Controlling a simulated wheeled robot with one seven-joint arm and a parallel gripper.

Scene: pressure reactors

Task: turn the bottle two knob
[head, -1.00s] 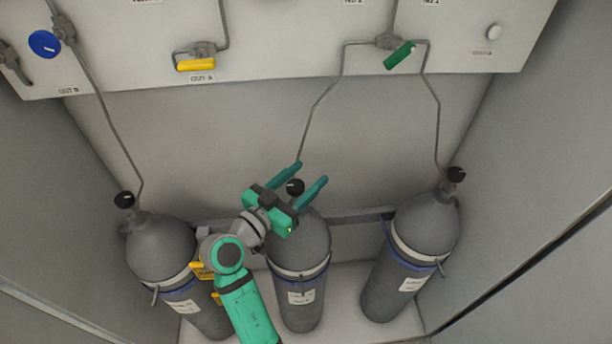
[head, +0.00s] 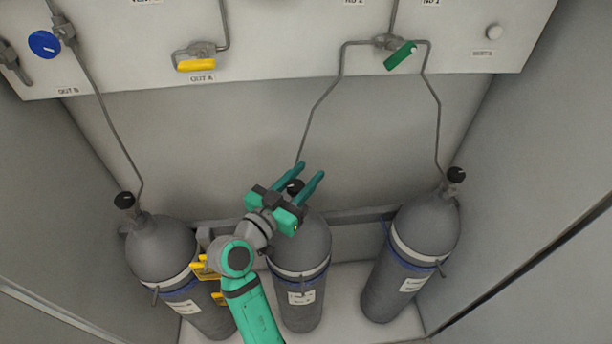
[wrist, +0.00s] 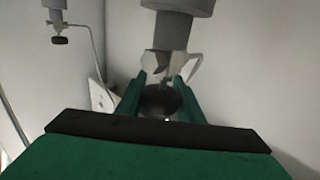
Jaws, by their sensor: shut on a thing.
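Three grey gas bottles stand in a row in the head view. The middle bottle (head: 313,246) has a black knob (head: 295,187) on top, partly hidden by my gripper (head: 311,170). My green gripper reaches over this knob with one finger on each side. In the wrist view the round dark knob (wrist: 160,100) sits between the two green fingers, and my gripper is shut on it. The fingertips reach past the knob. The knob's marking and its turn angle cannot be made out.
The left bottle (head: 160,243) and right bottle (head: 428,228) have black knobs too. Thin pipes rise to a panel (head: 280,60) with a blue knob (head: 44,44), a yellow handle (head: 196,65) and a green handle (head: 400,55). A rail (head: 360,215) runs behind the bottles.

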